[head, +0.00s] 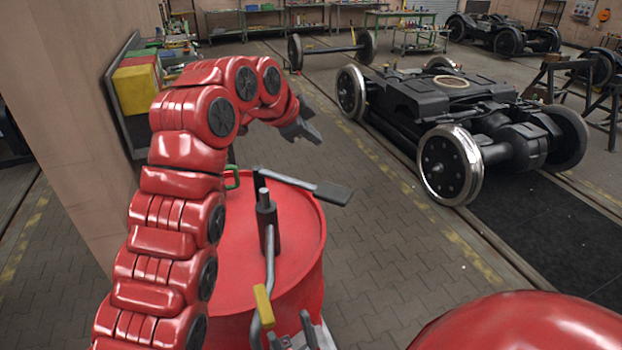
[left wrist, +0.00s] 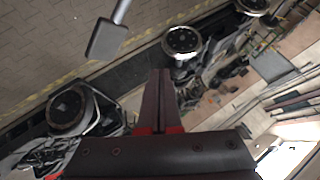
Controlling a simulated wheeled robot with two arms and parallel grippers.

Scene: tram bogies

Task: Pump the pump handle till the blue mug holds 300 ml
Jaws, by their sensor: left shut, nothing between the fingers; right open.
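The pump handle (head: 333,193) is a grey lever with a flat dark paddle, sticking out to the right from the pump (head: 267,225) on a red drum (head: 305,235). My left gripper (head: 312,131) is shut and empty, above the paddle and apart from it. In the left wrist view the shut fingers (left wrist: 160,75) show, with the paddle (left wrist: 105,40) beyond them at upper left. A bent grey spout (head: 269,270) with a yellow piece (head: 263,305) comes down the drum's front. My right gripper (head: 291,328) is open at the bottom edge, beside the spout. I cannot see the blue mug.
A green loop (head: 232,179) shows at the drum's back left, partly hidden by my left arm. A wall with a board of coloured bins (head: 135,85) stands at left. A black bogie (head: 460,110) stands back right. Paved floor right of the drum is clear.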

